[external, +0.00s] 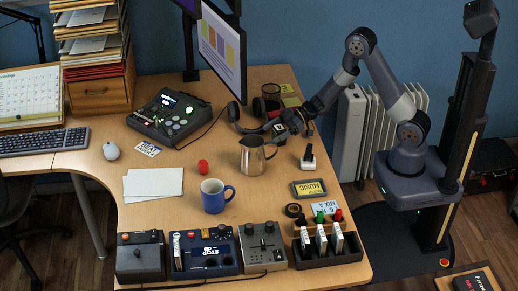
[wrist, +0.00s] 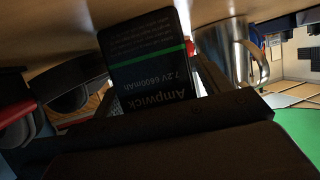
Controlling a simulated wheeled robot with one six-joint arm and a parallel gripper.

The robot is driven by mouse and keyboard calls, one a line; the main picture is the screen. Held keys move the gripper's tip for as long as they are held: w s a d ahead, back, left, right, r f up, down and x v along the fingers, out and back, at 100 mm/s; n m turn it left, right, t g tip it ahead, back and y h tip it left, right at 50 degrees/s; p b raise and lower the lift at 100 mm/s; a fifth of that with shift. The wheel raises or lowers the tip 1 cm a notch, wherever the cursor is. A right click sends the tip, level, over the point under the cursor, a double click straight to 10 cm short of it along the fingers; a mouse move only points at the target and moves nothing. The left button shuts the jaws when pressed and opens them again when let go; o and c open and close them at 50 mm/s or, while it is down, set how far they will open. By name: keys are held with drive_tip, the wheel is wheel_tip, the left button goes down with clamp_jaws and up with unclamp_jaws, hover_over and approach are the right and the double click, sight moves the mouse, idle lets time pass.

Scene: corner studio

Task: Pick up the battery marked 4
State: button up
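In the wrist view a dark battery (wrist: 145,60) with a green stripe and the upside-down words "Ampwick 7.2V 6800mAh" is close in front of my gripper. No number 4 is readable on it. Its lower part in that picture is hidden behind my gripper's dark body. Parts of my fingers show near both its sides, but whether they press on it is unclear. In the external view my gripper (external: 286,127) is low over the back right of the desk, behind the metal pitcher (external: 253,157), and the battery cannot be made out there.
The pitcher also shows in the wrist view (wrist: 237,48), just right of the battery. Headphones (external: 236,112) lie left of my gripper. A small black-and-white item (external: 308,161), a blue mug (external: 212,202) and a dark rack (external: 345,256) stand nearer the front.

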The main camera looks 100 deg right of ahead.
drive_tip(key=c, duration=1)
drive_tip(key=shift+c, duration=0.3)
drive_tip(key=shift+r, duration=0.1)
